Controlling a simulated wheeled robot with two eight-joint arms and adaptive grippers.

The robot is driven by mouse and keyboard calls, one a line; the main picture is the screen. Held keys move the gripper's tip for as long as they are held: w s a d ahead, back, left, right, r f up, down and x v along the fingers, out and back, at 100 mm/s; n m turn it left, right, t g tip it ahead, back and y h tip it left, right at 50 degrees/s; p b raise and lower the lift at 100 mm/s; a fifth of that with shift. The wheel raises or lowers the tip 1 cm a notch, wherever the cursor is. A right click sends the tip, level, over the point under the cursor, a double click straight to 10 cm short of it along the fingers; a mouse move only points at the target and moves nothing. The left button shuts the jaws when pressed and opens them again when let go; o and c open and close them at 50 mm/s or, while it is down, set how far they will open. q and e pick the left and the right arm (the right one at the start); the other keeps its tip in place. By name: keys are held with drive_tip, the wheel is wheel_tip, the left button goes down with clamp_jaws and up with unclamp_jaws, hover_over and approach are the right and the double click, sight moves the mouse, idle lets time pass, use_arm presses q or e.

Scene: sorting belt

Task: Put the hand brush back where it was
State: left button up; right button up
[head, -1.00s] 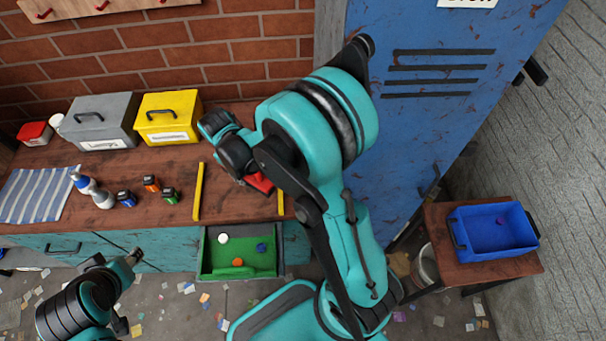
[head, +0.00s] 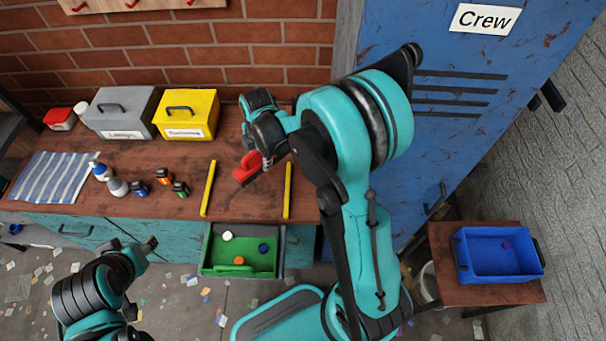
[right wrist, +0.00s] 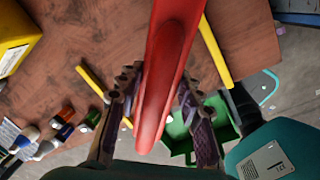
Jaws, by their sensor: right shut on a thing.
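The red hand brush (head: 246,169) is in my right gripper (head: 267,160), over the wooden bench between two yellow strips. In the right wrist view the red handle (right wrist: 165,75) runs between the two fingers (right wrist: 158,98), which are closed about it. Its dark lower part shows only slightly in the head view, and I cannot tell whether it touches the bench. My left gripper (head: 149,244) is low at the left, in front of the bench drawers, away from the brush; its fingers are too small to read.
Yellow strips (head: 208,188) (head: 287,190) lie on the bench (head: 245,204). Left are bottles (head: 117,187), a striped cloth (head: 53,177), a grey box (head: 120,113) and a yellow box (head: 187,114). An open green-lined drawer (head: 212,258) is below. A blue crate (head: 497,278) stands right.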

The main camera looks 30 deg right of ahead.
drive_tip(key=s+d+b, duration=0.2)
drive_tip(key=s+d, duration=0.5)
drive_tip(key=d, duration=0.4)
drive_tip(key=f+b, duration=0.3)
drive_tip(key=f, duration=0.4)
drive_tip(key=shift+w+f, duration=0.15)
drive_tip(key=shift+w, duration=0.05)
drive_tip(key=shift+a, duration=0.1)
drive_tip(key=shift+f, duration=0.15)
drive_tip(key=o, duration=1.3)
